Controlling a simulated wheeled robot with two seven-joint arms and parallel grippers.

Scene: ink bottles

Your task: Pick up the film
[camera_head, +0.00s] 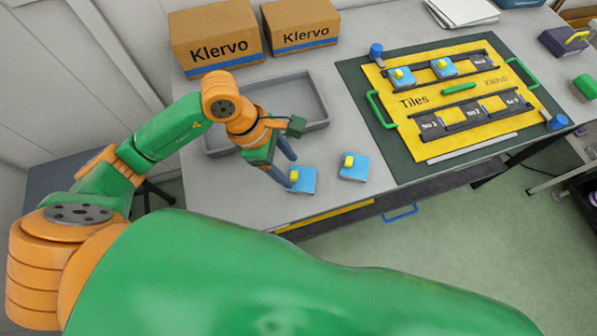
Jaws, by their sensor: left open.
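I cannot make out anything that is clearly a film. Two blue square pieces with yellow knobs lie on the grey table near its front edge: a left one (304,181) and a right one (354,168). My left gripper (288,172) is open, its fingers pointing down right beside the left blue piece. The fingertips overlap that piece's left edge in the picture; I cannot tell whether they touch it. Two more such pieces, one on the left (401,78) and one on the right (444,68), sit in the upper rack of the yellow "Tiles" board (420,128). My right gripper is not in view.
An empty grey tray (318,122) lies behind my left gripper. Two Klervo boxes, a larger (216,25) and a smaller (302,12), stand at the back. The board lies on a dark green mat (365,105) and has green handles. Bare table lies between tray and mat.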

